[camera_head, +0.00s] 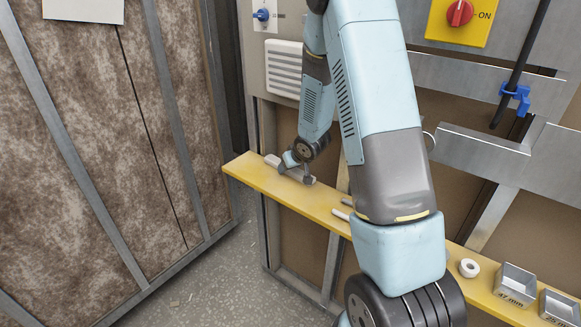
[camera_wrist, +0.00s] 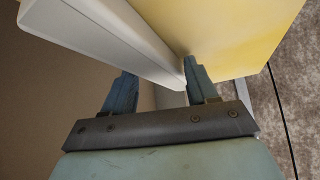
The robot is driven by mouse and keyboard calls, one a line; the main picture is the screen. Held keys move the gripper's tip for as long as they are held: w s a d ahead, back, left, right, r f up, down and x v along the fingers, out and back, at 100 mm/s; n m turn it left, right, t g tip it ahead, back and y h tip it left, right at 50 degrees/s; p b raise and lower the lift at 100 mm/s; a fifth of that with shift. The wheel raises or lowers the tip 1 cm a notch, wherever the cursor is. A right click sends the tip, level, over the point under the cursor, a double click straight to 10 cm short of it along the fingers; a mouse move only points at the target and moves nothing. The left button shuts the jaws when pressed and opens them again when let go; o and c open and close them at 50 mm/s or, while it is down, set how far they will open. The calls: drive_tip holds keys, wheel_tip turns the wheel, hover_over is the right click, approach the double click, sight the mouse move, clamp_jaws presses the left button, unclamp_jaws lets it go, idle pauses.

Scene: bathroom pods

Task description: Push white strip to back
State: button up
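The white strip (camera_head: 272,160) lies along the far left part of the yellow shelf (camera_head: 248,178), partly hidden by my gripper (camera_head: 298,168). In the wrist view the strip (camera_wrist: 112,38) runs from the upper left to the middle, along the edge of the yellow shelf (camera_wrist: 235,35). My gripper (camera_wrist: 160,84) is at the strip, its two fingers apart with a gap between them. The right finger is close to the strip's near end; I cannot tell if it touches. The left finger is on the wall side.
A short white rod (camera_head: 340,214) pokes out from behind my arm. A white ring (camera_head: 469,268) and metal boxes (camera_head: 516,285) stand farther right on the shelf. A vented panel (camera_head: 284,68) and a red-knob switch (camera_head: 460,13) are on the wall above.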

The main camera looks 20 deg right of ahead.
drive_tip(key=c, duration=0.6)
drive_tip(key=o, duration=1.1)
drive_tip(key=shift+v, duration=6.75)
